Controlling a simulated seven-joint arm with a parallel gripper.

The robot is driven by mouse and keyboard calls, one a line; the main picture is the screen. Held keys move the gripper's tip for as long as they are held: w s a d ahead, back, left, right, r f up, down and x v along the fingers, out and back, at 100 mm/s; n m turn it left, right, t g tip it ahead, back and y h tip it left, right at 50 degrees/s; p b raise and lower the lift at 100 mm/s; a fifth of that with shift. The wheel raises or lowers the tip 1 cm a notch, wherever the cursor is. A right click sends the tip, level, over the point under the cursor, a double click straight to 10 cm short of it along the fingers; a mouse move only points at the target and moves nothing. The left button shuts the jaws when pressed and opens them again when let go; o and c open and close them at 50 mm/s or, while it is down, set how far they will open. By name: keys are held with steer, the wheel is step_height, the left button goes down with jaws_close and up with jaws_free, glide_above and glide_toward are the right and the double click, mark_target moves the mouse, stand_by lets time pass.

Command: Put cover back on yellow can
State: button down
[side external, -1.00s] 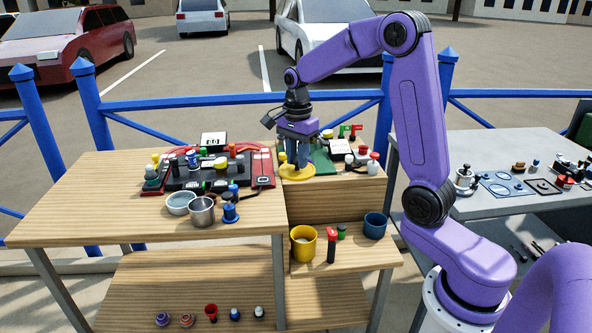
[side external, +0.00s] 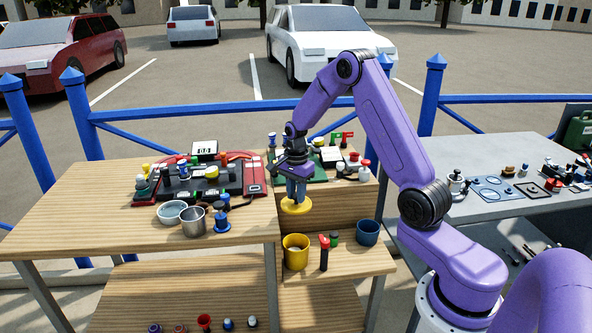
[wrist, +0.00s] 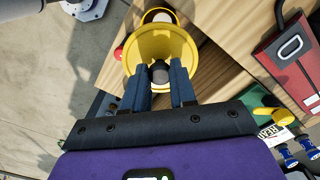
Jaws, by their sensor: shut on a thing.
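The yellow can (side external: 296,260) stands open on the lower wooden shelf in the side external view. The yellow cover (side external: 296,207) hangs in the air above it, apart from its rim. My gripper (side external: 297,195) points down, shut on the cover's dark knob (wrist: 160,73), which sits between the fingers in the wrist view. There the cover (wrist: 174,45) hides much of what lies below. Part of the can (wrist: 160,11) with its pale inside shows beyond the cover's far edge.
On the lower shelf, a red-topped dark bottle (side external: 324,253) and a small green-topped item (side external: 334,239) stand close right of the can. A blue cup (side external: 367,232) is farther right. The upper step's wooden face (side external: 335,214) rises behind.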

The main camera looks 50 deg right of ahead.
mark_target(296, 212)
steer(key=shift+f, duration=7.1)
steer(key=shift+f, duration=0.15)
steer(key=shift+c, duration=1.8)
jaws_free()
steer(key=shift+r, duration=3.5)
jaws_close()
